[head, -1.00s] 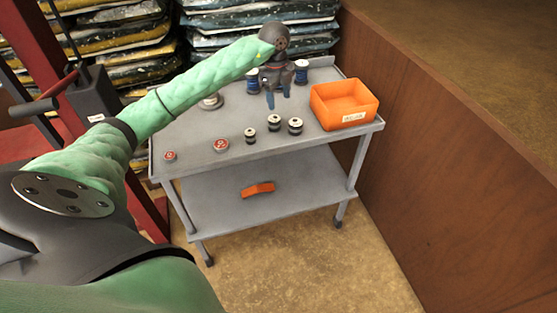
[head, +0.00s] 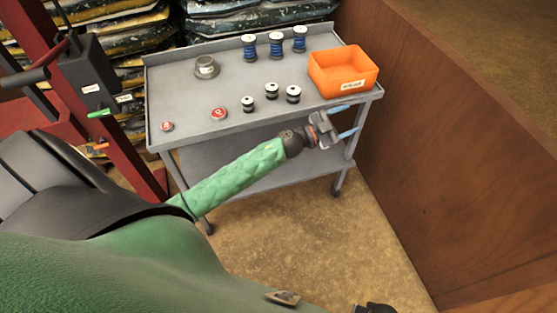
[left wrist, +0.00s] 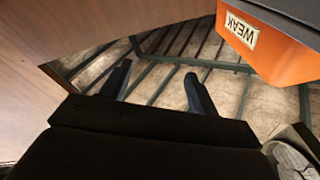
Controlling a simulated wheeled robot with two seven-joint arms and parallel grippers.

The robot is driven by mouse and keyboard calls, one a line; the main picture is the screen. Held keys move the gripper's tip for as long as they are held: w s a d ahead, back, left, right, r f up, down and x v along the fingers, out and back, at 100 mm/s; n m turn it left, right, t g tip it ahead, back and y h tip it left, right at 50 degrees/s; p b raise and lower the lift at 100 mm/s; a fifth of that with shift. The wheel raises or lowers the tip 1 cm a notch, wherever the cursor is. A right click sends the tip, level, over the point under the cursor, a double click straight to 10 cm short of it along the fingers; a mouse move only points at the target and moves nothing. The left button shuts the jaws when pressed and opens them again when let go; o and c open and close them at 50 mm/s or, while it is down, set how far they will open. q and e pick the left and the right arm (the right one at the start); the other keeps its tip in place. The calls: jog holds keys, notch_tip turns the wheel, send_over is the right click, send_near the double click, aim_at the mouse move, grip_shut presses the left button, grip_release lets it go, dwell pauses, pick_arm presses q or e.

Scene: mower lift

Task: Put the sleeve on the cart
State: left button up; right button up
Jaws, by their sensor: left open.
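The cart (head: 235,121) is a grey two-shelf trolley on casters. No thing in view is clearly the sleeve; a short grey round piece (head: 206,68) stands at the left rear of its top, but I cannot tell whether it is the sleeve. My left gripper (head: 346,120) is open and empty at the cart's front right corner, below the level of the orange bin (head: 342,88). In the left wrist view its two dark fingers (left wrist: 157,84) stand apart with nothing between them. My left forearm hides part of the lower shelf.
Three blue spools (head: 276,46), three black-and-white spools (head: 271,90) and two red-topped pieces (head: 219,113) stand on the cart top. A wooden wall (head: 440,150) closes the right side. A red machine (head: 115,90) stands left; stacked bags (head: 215,20) lie behind.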

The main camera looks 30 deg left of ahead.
pick_arm(q)
jog(key=s+a+f+n+g+y, duration=0.3)
jog(key=s+f+n+y, duration=0.4)
jog(key=f, duration=0.6)
jog(key=s+a+f+n+g+y, duration=0.2)
jog(key=s+a+f+n+y, duration=0.3)
jog(key=s+f, duration=0.6)
jog(key=s+d+f+g, duration=0.4)
jog(key=s+f, duration=0.3)
jog(key=s, duration=0.4)
jog(key=s+d+f+m+g, duration=0.1)
jog(key=s+d+f+g, duration=0.3)
jog(key=s+f, duration=0.3)
jog(key=s+g, duration=0.1)
jog(key=s, duration=0.3)
jog(key=shift+h, duration=0.3)
